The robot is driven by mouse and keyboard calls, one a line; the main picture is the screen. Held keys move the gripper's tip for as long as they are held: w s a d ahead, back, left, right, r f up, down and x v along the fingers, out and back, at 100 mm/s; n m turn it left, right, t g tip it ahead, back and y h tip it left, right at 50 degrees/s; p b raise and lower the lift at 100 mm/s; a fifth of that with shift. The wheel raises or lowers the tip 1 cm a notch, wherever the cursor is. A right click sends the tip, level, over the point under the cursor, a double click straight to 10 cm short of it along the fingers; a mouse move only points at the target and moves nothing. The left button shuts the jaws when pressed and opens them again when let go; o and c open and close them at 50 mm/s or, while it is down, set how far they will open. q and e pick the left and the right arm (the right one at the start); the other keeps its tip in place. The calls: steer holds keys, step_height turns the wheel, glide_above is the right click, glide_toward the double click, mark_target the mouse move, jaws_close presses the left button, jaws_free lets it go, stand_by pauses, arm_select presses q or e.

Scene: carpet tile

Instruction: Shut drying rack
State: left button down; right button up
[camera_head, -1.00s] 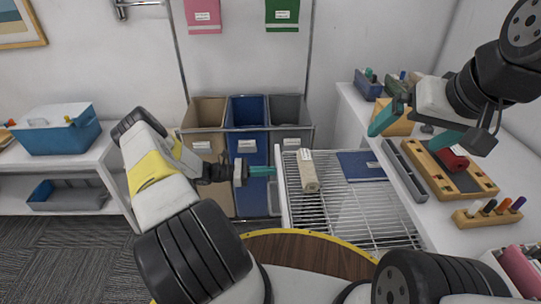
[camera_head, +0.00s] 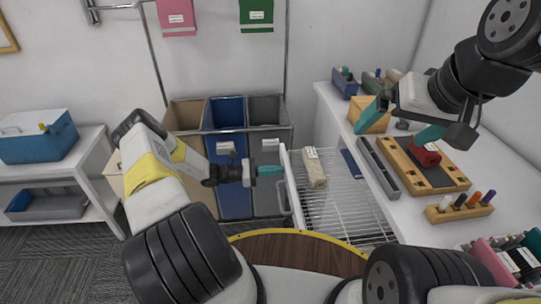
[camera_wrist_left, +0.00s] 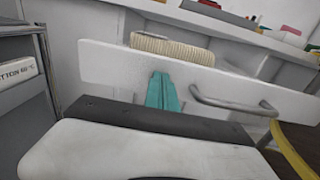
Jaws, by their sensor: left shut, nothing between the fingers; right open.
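The drying rack (camera_head: 350,215) is a wire drawer pulled partly out of the white counter on the right. Its white front panel (camera_head: 296,190) faces left, with a metal bar handle that shows in the left wrist view (camera_wrist_left: 232,106). A beige ribbed item (camera_head: 315,169) and a dark blue item (camera_head: 350,163), partly hidden beneath the counter, lie on the wires. My left gripper (camera_head: 280,169) is shut and empty, its teal fingertips at the outer face of the panel, beside the handle; contact is hard to confirm. My right gripper (camera_head: 390,136) is open above the counter.
The counter carries a grey tray (camera_head: 378,168), a wooden board with a red object (camera_head: 426,154) and a pen holder (camera_head: 460,208). Fabric bins (camera_head: 231,145) stand behind my left gripper. A round brown table (camera_head: 295,252) is close in front.

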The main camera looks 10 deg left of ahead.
mark_target(342, 166)
arm_select(q)
steer(key=x, duration=2.5)
steer(key=shift+d+f, duration=0.1)
steer(key=shift+w+d, duration=0.15)
steer(key=shift+d, duration=0.15)
